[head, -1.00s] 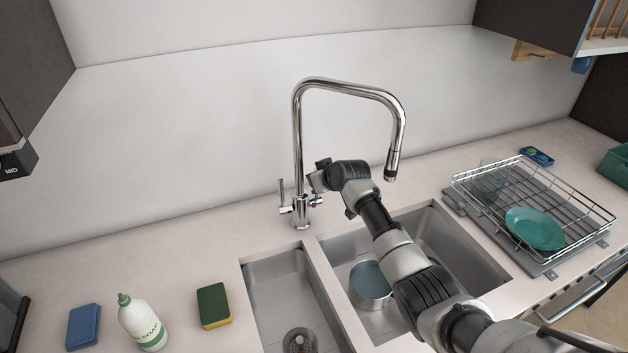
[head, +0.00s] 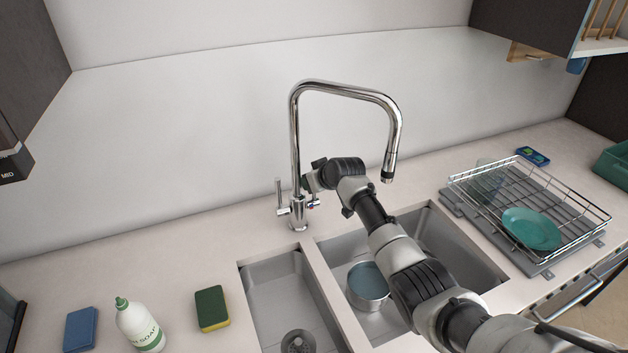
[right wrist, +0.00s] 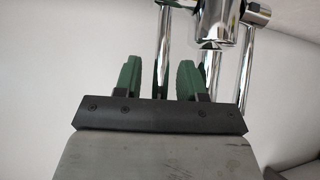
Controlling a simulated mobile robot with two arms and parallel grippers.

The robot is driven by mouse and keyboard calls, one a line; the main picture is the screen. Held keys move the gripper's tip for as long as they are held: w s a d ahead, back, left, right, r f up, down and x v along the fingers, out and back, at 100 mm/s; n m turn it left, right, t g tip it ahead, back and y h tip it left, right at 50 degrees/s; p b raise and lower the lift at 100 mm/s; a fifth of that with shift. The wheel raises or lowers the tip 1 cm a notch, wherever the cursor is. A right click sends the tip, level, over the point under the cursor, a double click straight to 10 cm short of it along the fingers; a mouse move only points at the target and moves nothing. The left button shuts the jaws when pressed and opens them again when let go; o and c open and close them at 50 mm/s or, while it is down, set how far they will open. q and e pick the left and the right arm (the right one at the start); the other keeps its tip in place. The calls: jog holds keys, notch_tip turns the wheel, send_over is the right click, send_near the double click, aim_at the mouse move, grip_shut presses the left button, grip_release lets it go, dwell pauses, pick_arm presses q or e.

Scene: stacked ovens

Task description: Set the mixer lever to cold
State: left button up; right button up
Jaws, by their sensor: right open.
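The chrome tap (head: 296,150) stands behind the sink. It has an upright lever (head: 279,190) on its left side. On its right side is a short fitting with a small red and blue mark (head: 311,206); any lever above it is mostly hidden by my right gripper (head: 309,183), which is beside the column. In the right wrist view my right gripper (right wrist: 160,68) is open, with two green fingers apart. A thin chrome rod (right wrist: 163,48) shows between them; I cannot tell whether it is touched. My left gripper is not in view.
The sink has two basins, with a round pot (head: 367,286) in the right one. A dish rack (head: 478,215) with a teal plate (head: 531,229) stands at right.

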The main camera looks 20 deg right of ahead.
jog(key=b+v, duration=0.1)
jog(key=v, duration=0.9)
jog(key=shift+s+r, duration=0.25)
jog(key=shift+s, duration=0.05)
jog(key=shift+d, duration=0.1)
